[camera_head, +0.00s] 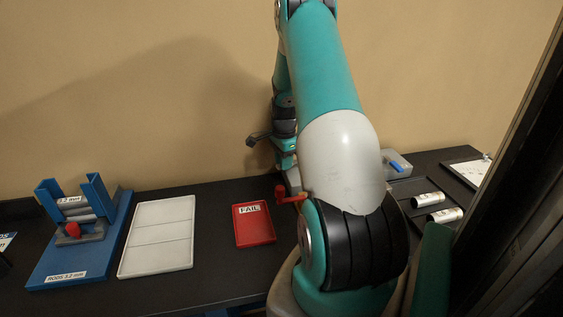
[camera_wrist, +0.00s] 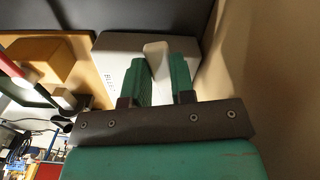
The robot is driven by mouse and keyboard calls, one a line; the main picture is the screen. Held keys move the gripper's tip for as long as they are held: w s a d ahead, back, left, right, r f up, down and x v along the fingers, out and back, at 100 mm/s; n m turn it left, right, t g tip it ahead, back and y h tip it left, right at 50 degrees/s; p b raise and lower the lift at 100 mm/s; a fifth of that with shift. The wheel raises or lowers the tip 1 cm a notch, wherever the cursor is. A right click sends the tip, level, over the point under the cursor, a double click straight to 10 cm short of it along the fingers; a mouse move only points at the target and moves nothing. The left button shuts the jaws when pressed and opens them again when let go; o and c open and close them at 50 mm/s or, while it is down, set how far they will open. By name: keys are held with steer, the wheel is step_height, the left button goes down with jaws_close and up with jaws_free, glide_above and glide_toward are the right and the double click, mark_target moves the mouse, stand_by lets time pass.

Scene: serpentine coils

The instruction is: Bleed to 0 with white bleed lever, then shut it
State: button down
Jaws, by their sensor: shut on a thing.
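In the wrist view my gripper (camera_wrist: 160,62) has its two green fingers closed on a white lever (camera_wrist: 156,52). The lever stands between the fingers, in front of a pale grey block (camera_wrist: 118,45) with partly hidden dark lettering that starts "BL". The lever's lower part is hidden by the fingers and the gripper body. In the head view my arm covers the lever, and the fingertips cannot be made out. No gauge reading is legible in either view.
In the head view a red lever (camera_head: 291,197) sticks out beside my arm. A red FAIL tray (camera_head: 268,236), a white divided tray (camera_head: 157,268) and a blue rod stand (camera_head: 95,247) lie left. Right are a grey block with a blue handle (camera_head: 397,164) and two white cylinders (camera_head: 437,206).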

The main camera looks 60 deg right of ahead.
steer(key=c, duration=1)
jaws_free()
steer(key=shift+s+d, duration=0.1)
steer(key=shift+d, duration=0.05)
steer(key=shift+o, duration=0.2)
steer(key=shift+r, duration=0.1)
step_height(320, 180, up, 17)
steer(key=b, duration=0.3)
steer(key=shift+b, duration=0.4)
steer(key=shift+r, duration=0.1)
steer(key=shift+c, duration=0.2)
